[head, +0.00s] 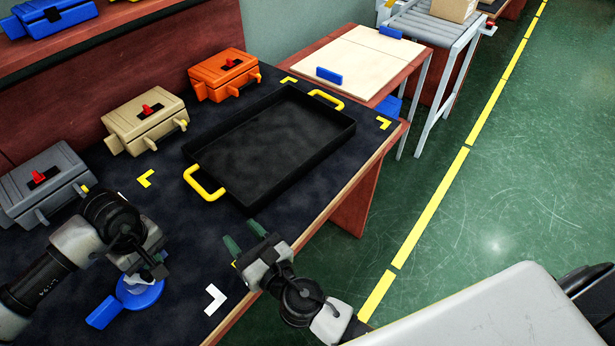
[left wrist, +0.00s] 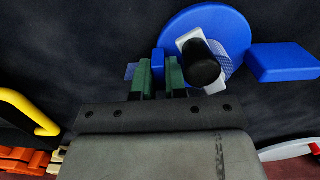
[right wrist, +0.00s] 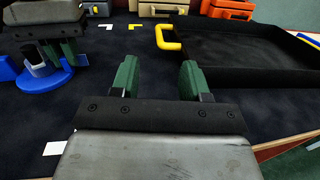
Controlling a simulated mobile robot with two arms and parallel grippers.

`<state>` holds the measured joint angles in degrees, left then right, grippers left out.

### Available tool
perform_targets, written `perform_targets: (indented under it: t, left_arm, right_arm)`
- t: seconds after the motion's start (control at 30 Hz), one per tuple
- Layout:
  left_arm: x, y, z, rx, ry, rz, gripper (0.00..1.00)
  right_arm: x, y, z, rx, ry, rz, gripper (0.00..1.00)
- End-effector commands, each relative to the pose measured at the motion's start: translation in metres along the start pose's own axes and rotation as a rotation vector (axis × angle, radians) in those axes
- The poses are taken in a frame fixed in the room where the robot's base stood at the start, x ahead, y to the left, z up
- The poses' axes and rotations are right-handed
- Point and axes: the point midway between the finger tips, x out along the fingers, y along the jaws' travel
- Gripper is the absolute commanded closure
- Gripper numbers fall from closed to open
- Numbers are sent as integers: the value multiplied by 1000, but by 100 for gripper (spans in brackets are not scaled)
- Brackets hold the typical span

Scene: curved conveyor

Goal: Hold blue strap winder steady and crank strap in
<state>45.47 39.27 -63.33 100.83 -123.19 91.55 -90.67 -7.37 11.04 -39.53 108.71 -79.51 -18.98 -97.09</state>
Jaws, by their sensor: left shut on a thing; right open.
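The blue strap winder (head: 138,292) lies on the dark mat at the front left of the table. In the left wrist view it is a blue disc (left wrist: 235,35) with a white crank arm, a black knob (left wrist: 200,62) and a blue block handle (left wrist: 285,62). My left gripper (head: 158,270) is shut on a small blue part of the winder at its edge (left wrist: 158,60). A bluish piece, perhaps strap, shows beyond its fingers. My right gripper (head: 246,243) is open and empty, right of the winder; the winder (right wrist: 50,83) shows at left in the right wrist view.
A black tray (head: 226,192) with yellow handles fills the mat's middle. Grey (head: 38,182), tan (head: 147,118) and orange (head: 222,70) cases line the back. A white corner mark (head: 214,298) and yellow ones lie on the mat. The table's front edge is close to my right gripper.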

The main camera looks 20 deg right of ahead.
Motion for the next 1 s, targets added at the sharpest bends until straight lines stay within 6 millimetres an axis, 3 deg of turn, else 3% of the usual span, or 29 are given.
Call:
perform_targets:
  t: [0.7,1.0]
  left_arm:
    - [0,0,0,0,0,1,100]
    - [0,0,0,0,0,1,100]
  right_arm:
    - [28,-141,1,169,-19,-208,55]
    - [29,-182,-1,248,-28,-270,55]
